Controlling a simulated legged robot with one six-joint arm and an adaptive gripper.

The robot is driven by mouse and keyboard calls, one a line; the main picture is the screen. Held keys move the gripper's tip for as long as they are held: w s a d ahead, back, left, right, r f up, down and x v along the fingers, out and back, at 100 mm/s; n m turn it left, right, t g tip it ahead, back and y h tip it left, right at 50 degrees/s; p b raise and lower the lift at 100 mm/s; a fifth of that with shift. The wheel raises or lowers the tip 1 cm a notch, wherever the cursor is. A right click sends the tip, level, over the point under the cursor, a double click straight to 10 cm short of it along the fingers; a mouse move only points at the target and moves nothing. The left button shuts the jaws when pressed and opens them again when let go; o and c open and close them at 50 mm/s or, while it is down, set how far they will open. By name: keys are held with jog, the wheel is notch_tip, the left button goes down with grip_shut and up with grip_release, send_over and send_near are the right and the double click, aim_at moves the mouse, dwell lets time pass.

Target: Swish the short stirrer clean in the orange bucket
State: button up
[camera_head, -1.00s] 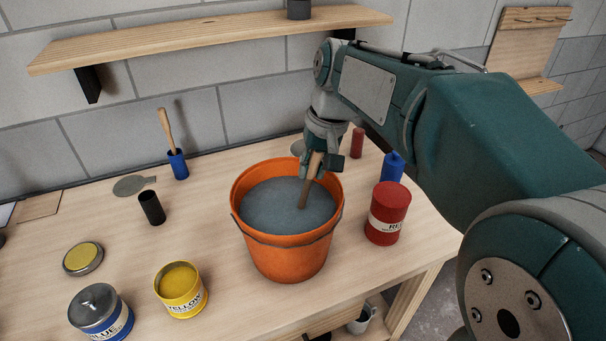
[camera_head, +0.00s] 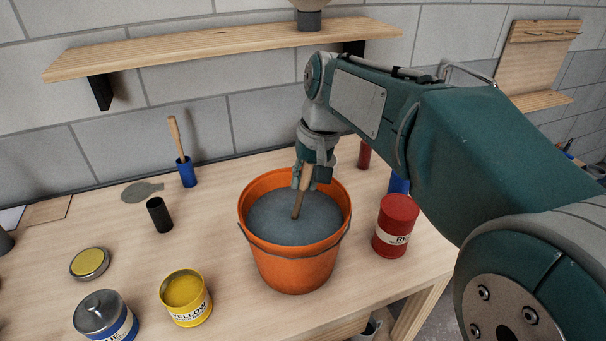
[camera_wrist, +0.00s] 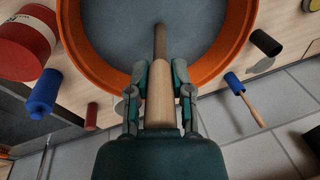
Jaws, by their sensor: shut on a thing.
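The orange bucket (camera_head: 296,268) stands on the wooden bench and holds grey liquid (camera_head: 275,219). My gripper (camera_head: 305,178) is over the back part of the bucket's mouth, shut on a wooden stirrer (camera_head: 300,203). The stirrer tilts, and its lower end meets the liquid; the part below the surface is hidden. In the wrist view the stirrer (camera_wrist: 160,85) runs from between my fingers (camera_wrist: 160,92) towards the liquid, inside the bucket's rim (camera_wrist: 97,76). Another wooden-handled tool (camera_head: 175,136) stands in a blue holder (camera_head: 187,173) at the back left.
A red tin (camera_head: 396,226) stands close right of the bucket. A blue bottle (camera_wrist: 44,92) and a red cylinder (camera_head: 364,154) are behind it. A yellow tin (camera_head: 186,299), a blue tin (camera_head: 104,314) and a black cup (camera_head: 159,214) stand left. A shelf (camera_head: 220,43) hangs above.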

jog(key=shift+r, duration=0.1)
jog(key=v, duration=0.9)
jog(key=shift+r, duration=0.35)
dwell(0.6)
dwell(0.7)
